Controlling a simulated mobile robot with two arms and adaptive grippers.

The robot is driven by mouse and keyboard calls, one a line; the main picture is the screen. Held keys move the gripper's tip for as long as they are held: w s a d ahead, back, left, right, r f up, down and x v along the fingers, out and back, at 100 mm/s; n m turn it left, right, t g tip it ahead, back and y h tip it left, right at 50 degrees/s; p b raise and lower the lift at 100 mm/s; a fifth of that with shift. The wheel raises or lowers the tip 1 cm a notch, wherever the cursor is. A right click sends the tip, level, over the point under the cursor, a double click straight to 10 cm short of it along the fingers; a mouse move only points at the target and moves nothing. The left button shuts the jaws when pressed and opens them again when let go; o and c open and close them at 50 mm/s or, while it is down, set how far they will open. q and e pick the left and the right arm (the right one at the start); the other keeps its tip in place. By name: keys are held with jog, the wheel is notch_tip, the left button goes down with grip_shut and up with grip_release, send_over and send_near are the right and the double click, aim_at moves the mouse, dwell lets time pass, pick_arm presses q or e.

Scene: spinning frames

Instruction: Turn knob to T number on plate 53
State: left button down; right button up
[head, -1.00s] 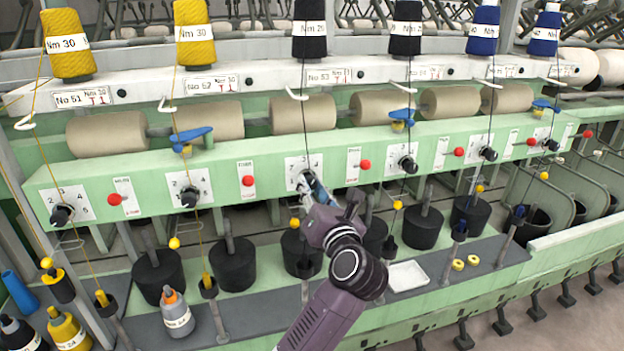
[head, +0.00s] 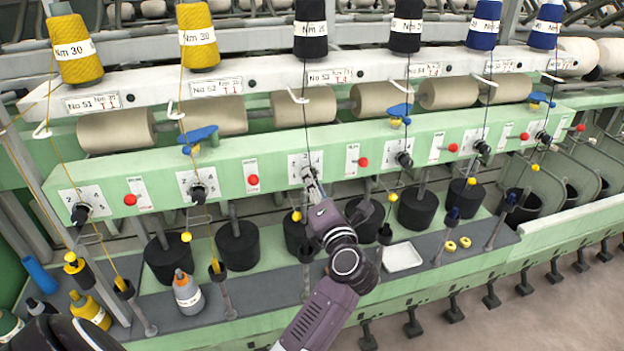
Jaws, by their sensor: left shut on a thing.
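Plate 53 (head: 330,76) is the third label on the white rail, below a black cone of yarn. Its red T number is small and looks like 4, but I cannot be sure. Below it on the green beam is a white dial plate (head: 302,163) with numbers and a dark knob (head: 308,173). My left gripper (head: 313,184) is shut on this knob, reaching up from below. The fingers cover much of the knob, so its pointing direction cannot be told. My right gripper is not in view.
Similar knobs stand along the beam, such as one to the left (head: 198,192) and one to the right (head: 404,159). Red buttons (head: 253,180) sit between them.

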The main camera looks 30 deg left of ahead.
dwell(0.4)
pick_arm(q)
jog(key=c, duration=1.9)
grip_release()
jog(key=shift+o, duration=1.2)
jog(key=shift+s+d, duration=0.1)
jog(key=shift+d, duration=0.05)
jog(key=v, duration=0.7)
jog(key=shift+d, duration=0.15)
